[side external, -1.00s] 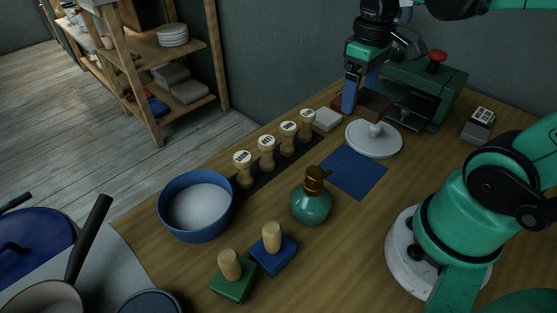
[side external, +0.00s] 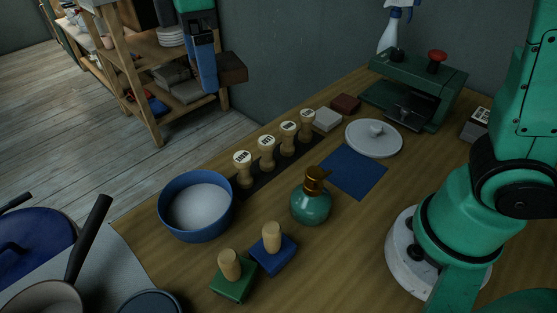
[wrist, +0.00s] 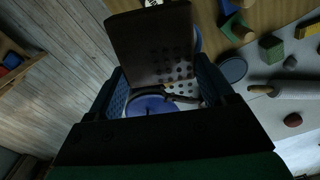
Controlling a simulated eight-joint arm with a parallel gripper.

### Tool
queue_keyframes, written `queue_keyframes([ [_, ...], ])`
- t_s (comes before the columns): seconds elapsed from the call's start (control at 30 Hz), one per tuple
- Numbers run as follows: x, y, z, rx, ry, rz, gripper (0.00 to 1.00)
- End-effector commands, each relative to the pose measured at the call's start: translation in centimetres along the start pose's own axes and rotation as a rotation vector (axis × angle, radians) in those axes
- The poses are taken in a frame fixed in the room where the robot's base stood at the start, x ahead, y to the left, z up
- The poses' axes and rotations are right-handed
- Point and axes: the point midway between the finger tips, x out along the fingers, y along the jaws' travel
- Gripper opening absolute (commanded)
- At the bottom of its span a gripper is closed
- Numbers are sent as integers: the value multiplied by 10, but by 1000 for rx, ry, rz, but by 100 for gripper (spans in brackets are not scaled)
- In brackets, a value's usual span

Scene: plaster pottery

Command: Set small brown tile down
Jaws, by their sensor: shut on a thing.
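My gripper (side external: 208,72) is shut on a small brown tile (side external: 233,68) and holds it high in the air. In the side view they show in front of the shelf, at upper left. In the wrist view the tile (wrist: 150,45) sits between the two blue fingers as a dark brown slab. A second brown tile (side external: 346,103) lies flat on the wooden table, beside a pale grey tile (side external: 327,119).
A white disc (side external: 373,145), a blue mat (side external: 353,172), a green bottle (side external: 311,203), a row of stamps (side external: 266,150) and a blue bowl (side external: 197,232) stand on the table. A green press (side external: 420,85) is at the back. Bare wood lies right of the bottle.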

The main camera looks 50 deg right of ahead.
Motion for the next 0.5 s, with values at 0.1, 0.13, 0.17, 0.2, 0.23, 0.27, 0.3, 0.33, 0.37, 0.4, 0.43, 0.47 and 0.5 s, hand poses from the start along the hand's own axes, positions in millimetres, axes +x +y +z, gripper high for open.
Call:
queue_keyframes([
  [0.1, 4, -16, -45, -195, 0, 0, 17],
  [0.13, 5, -19, -52, -230, 0, 0, 17],
  [0.17, 6, -22, -59, -260, 0, 0, 17],
  [0.2, 7, -26, -65, -293, 0, 0, 17],
  [0.23, 8, -28, -69, -312, 0, 0, 17],
  [0.27, 9, -29, -72, -327, 0, 0, 17],
  [0.3, 11, -31, -76, -343, 0, 0, 17],
  [0.33, 14, -32, -77, -350, 0, 0, 17],
  [0.37, 18, -32, -78, -354, 0, 0, 17],
  [0.4, 24, -32, -79, -356, 0, 0, 17],
  [0.43, 29, -32, -78, -356, 0, 0, 17],
  [0.47, 35, -32, -78, -356, 0, 0, 17],
  [0.5, 45, -32, -78, -355, 0, 0, 17],
])
